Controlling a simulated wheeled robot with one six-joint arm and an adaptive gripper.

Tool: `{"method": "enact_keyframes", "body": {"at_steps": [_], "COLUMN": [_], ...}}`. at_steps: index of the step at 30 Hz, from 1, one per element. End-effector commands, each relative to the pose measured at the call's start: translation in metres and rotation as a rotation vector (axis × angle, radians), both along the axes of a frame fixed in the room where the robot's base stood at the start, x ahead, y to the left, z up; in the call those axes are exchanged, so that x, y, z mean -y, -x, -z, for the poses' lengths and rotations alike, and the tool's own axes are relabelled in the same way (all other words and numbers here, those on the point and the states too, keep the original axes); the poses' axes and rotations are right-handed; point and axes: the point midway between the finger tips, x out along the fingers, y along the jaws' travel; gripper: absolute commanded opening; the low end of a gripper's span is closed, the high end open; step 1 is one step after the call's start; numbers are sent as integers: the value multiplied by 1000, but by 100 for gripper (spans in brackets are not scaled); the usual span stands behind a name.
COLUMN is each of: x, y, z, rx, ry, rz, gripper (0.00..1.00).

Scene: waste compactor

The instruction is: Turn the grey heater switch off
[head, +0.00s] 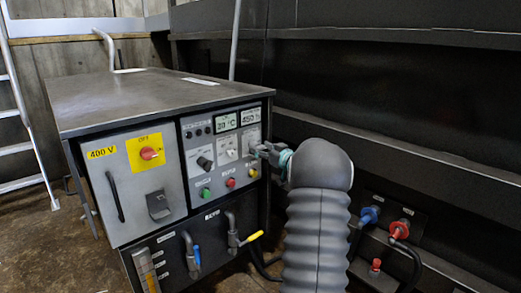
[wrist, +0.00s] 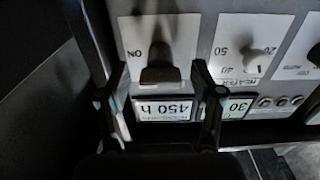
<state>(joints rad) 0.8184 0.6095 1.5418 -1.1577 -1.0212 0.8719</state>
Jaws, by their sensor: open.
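In the wrist view, which shows the panel upside down, a grey switch (wrist: 159,70) sits on a white plate beside an "ON" label. Its long handle runs up and down in that picture. The "450 h" display is just below it. My gripper (wrist: 160,88) is open, one finger on each side of the switch, with a visible gap on both sides. I cannot tell how deep the fingertips reach. In the head view my gripper (head: 267,153) is at the panel's right edge, below the "450 h" display (head: 251,116), and partly hides the switch there.
The control cabinet (head: 150,95) carries a red rotary switch (head: 148,153), a black knob (head: 204,162), a dial (wrist: 256,60) next to my right finger in the wrist view, and several buttons. Valves (head: 234,236) stick out lower down. A dark wall (head: 400,90) stands on the right.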

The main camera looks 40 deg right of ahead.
Motion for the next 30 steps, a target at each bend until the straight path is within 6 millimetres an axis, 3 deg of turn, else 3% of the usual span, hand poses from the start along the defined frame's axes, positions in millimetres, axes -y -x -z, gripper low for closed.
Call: {"method": "enact_keyframes", "body": {"at_steps": [11, 18, 30], "x": [-1, -1, -1], "y": [-6, -6, -6], "z": [0, 0, 1], "rx": [0, 0, 5], "ry": [-1, -1, 50], "rz": [-1, 0, 0], "gripper": [67, 9, 6]}}
